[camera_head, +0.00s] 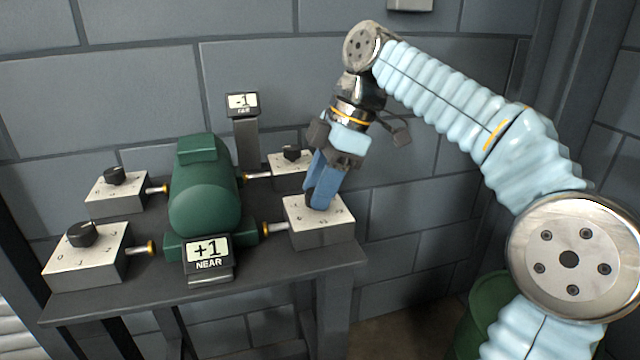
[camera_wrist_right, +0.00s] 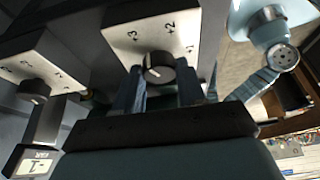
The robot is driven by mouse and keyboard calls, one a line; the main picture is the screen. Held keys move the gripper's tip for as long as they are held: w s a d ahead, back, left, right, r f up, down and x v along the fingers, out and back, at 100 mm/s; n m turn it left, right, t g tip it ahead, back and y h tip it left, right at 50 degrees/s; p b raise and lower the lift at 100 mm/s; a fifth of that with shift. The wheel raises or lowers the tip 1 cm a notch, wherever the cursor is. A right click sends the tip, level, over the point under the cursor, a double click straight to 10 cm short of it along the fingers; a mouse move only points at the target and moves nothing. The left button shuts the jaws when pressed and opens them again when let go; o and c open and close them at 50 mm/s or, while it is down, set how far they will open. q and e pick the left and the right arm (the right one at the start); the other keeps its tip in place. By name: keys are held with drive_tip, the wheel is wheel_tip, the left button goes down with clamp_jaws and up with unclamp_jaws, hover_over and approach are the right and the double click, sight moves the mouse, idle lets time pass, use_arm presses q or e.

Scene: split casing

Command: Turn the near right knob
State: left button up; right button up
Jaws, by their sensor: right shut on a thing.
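The near right knob sits on top of a white box (camera_head: 320,230) at the right front of the table. My right gripper (camera_head: 318,200) reaches down onto this box, and its blue fingers hide most of the knob in the head view. In the right wrist view the black knob (camera_wrist_right: 158,70) shows between the two fingers of my right gripper (camera_wrist_right: 160,88), which is shut on it. The box face carries the marks +2 and +3. A sign (camera_head: 208,254) at the table front reads +1 NEAR. My left gripper is not in view.
A green motor-like casing (camera_head: 205,190) stands mid-table, joined by rods to several white boxes. Other black knobs sit at near left (camera_head: 82,234), far left (camera_head: 115,176) and far right (camera_head: 291,153). A far sign (camera_head: 242,103) reads -1. A block wall stands behind.

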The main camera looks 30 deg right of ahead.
drive_tip(key=shift+n, duration=0.5)
drive_tip(key=o, duration=1.1)
